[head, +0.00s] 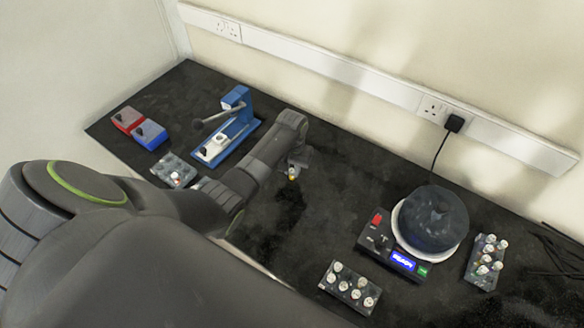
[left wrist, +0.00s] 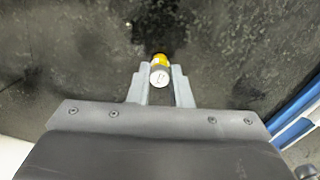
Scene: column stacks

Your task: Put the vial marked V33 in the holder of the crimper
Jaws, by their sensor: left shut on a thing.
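My left gripper (head: 296,160) is shut on a small vial (head: 292,175), held above the dark bench right of the crimper. In the left wrist view the vial (left wrist: 159,77) sits between the two fingertips (left wrist: 160,80), showing a pale round top and a yellow part; its marking is too small to read. The crimper (head: 236,122) is a blue press with a dark lever, at the back left. A blue and white edge shows at right in the left wrist view (left wrist: 297,118). My right gripper is out of view.
Vial racks stand at front (head: 333,287), far right (head: 473,270) and left of my forearm (head: 165,168). A domed device (head: 431,222) with a lit display is at right. Red (head: 127,119) and blue (head: 150,134) boxes are at left. The middle bench is clear.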

